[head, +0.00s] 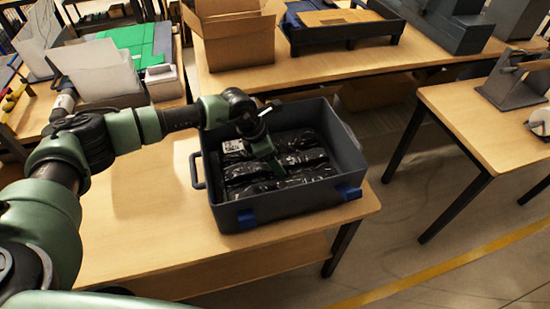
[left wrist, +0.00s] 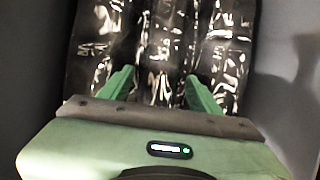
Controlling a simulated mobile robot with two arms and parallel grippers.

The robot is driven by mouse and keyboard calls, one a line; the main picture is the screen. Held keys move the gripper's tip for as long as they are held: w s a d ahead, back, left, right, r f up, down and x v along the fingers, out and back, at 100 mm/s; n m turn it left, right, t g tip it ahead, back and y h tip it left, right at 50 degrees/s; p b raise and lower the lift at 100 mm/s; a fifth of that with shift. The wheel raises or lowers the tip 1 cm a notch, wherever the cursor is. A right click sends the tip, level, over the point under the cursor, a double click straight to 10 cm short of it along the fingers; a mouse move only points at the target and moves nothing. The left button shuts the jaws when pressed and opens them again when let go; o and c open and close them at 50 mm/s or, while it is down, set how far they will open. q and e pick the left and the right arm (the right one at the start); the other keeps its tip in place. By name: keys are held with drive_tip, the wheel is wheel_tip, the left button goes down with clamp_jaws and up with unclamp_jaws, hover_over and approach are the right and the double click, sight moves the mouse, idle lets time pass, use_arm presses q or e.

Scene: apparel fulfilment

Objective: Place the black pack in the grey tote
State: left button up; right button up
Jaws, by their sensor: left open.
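The grey tote (head: 292,215) stands on the near wooden table, with blue clips on its front side. Several shiny black packs (head: 300,158) lie inside it; one at the back left carries a white label. My left arm reaches over the tote's back left. My left gripper (head: 272,165) is down inside the tote, over the packs. In the left wrist view its green fingers (left wrist: 160,88) are apart, with glossy black wrapping (left wrist: 155,45) below and between them. I cannot tell whether the fingers touch a pack. My right gripper is in neither view.
The near table (head: 150,225) is bare left of the tote. A cardboard box (head: 235,38) and a dark blue tray (head: 340,35) stand on the table behind. Another table (head: 490,125) stands at the right, across a floor gap.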

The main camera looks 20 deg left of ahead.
use_arm(q)
drive_tip(key=b+v, duration=0.1)
drive_tip(key=v, duration=1.1)
drive_tip(key=shift+b, duration=0.35)
